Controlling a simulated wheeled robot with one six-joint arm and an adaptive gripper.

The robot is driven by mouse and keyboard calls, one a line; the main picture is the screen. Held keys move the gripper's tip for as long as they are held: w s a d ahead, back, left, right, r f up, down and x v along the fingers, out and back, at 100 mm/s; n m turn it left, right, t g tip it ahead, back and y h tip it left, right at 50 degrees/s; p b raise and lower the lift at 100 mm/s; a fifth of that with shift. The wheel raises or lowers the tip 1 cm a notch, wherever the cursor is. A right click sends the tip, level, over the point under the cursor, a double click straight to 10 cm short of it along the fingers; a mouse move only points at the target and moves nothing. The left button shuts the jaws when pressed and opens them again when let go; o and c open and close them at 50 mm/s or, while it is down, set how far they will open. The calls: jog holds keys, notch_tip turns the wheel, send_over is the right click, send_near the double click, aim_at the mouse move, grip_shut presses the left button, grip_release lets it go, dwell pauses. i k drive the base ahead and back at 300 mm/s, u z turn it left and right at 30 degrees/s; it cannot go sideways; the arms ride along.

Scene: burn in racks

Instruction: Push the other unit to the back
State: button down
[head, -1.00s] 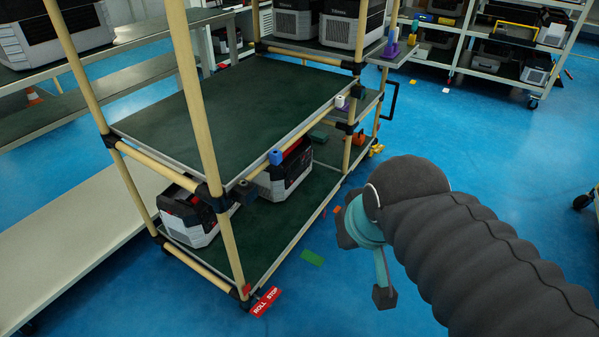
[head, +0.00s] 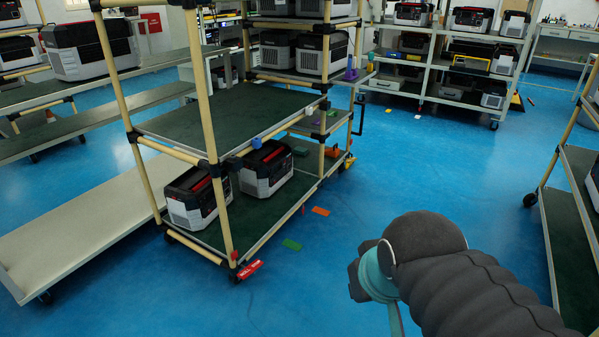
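Two white and black power units with red handles sit on the green bottom shelf (head: 262,222) of the near rack. My arm comes in at the lower right, well apart from the rack. Its wrist shows over the floor, but the gripper fingers are not in view.
The rack's middle shelf (head: 215,118) is empty, with yellow posts at its corners. Another rack (head: 575,190) stands at the right edge. Blue floor between is clear.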

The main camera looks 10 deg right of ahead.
aim_at(260, 181)
jog(key=z, duration=0.7)
jog(key=i, duration=1.65)
jog(key=u, duration=0.95)
jog(key=i, duration=0.55)
jog(key=u, duration=0.7)
